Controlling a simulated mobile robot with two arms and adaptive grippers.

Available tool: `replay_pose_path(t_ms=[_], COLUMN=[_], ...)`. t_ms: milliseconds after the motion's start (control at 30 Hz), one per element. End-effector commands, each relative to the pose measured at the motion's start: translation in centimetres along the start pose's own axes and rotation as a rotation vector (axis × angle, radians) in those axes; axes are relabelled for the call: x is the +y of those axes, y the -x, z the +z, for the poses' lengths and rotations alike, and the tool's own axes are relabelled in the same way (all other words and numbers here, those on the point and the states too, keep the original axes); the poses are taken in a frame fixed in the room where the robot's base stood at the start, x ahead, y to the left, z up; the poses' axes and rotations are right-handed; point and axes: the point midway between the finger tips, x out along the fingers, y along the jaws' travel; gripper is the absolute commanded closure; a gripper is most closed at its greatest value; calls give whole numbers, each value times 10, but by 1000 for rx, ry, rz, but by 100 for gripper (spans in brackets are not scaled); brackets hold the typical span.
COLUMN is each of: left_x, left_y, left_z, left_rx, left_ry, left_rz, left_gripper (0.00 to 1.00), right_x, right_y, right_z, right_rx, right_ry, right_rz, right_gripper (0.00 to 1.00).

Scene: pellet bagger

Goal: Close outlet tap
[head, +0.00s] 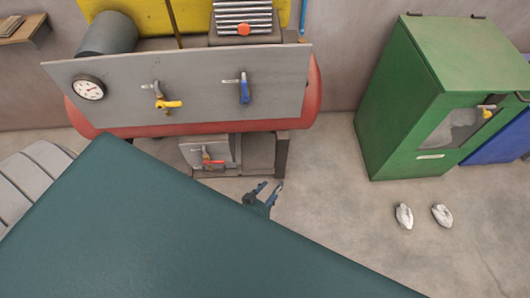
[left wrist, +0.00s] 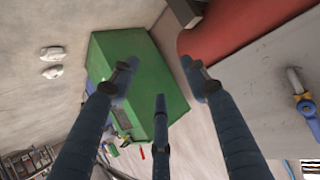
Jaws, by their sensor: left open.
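Three taps show in the head view; which one is the outlet tap is not marked. A yellow-handled tap (head: 166,103) and a blue-handled tap (head: 244,91) sit on the grey panel (head: 205,95). A red-handled tap (head: 211,161) is on a small grey panel (head: 193,150) lower down. My left gripper (head: 270,190) is open and empty, low and right of the red tap, apart from it. In the left wrist view, its fingers (left wrist: 160,75) are spread, and a blue-handled tap (left wrist: 305,105) is at the right edge. My right gripper is not in view.
A red tank (head: 313,95) is behind the panel, with a gauge (head: 89,88) at its left. A green cabinet (head: 400,95) stands at right, also in the left wrist view (left wrist: 135,50). Two white objects (head: 404,216) lie on the otherwise clear floor (head: 340,210).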

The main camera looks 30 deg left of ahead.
Motion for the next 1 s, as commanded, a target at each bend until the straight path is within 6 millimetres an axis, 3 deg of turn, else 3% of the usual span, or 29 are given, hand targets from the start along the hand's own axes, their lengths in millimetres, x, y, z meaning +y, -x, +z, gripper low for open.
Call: replay_pose_path(t_ms=[300, 500, 1000], left_x=[12, 14, 15], left_y=[14, 20, 23], left_z=[58, 81, 88], left_rx=[-138, -191, -207], left_ry=[-19, -25, -27], left_rz=[62, 81, 87], left_gripper=[54, 54, 54], right_x=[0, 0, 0], right_y=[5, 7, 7], right_z=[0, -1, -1], right_rx=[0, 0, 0], right_ry=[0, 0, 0], right_rz=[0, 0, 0], right_gripper=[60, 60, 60])
